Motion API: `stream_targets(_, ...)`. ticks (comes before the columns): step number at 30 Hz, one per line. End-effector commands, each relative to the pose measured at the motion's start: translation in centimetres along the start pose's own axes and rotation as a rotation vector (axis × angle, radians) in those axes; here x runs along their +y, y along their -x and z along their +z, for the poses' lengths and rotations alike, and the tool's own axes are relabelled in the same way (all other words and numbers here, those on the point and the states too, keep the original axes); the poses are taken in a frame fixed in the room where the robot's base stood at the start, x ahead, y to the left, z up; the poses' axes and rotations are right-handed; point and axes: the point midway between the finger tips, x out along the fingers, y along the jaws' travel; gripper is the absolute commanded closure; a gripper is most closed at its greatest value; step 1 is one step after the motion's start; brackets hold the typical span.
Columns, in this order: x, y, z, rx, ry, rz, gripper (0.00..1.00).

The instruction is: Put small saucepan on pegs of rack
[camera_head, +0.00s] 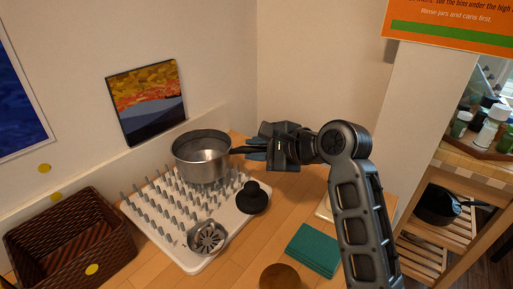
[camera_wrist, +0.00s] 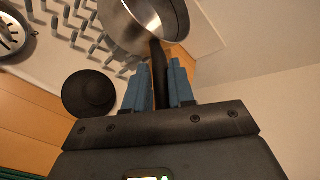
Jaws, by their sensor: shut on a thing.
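The small saucepan (camera_head: 203,160) is steel with a dark handle, upright over the back right part of the pegged rack (camera_head: 148,222). I cannot tell whether its base touches the pegs. My gripper (camera_head: 258,149) is shut on the saucepan's handle from the right. In the wrist view the blue fingers of my gripper (camera_wrist: 164,85) sit either side of the dark handle, and the saucepan (camera_wrist: 135,22) is partly cut off at the top. The rack (camera_wrist: 60,42) has grey pegs on a white base; the pan hides some pegs.
A black knobbed object (camera_head: 253,198) and a metal strainer-like part (camera_head: 206,237) sit on the rack. A wicker basket (camera_head: 118,245) stands left. A teal cloth (camera_head: 313,250) and a brown round object (camera_head: 281,277) are in front. A picture (camera_head: 146,101) leans behind.

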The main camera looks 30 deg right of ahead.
Motion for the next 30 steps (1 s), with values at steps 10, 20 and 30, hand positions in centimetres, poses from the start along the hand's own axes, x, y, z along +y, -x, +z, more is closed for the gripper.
stream_targets(10,0.2,-0.1,-0.1,-0.001,0.0,0.001,0.75)
stream_targets(20,0.1,-0.1,-0.1,-0.001,0.0,0.0,0.51)
stream_targets(30,-0.1,1.2,0.0,0.0,-0.001,-0.001,0.51)
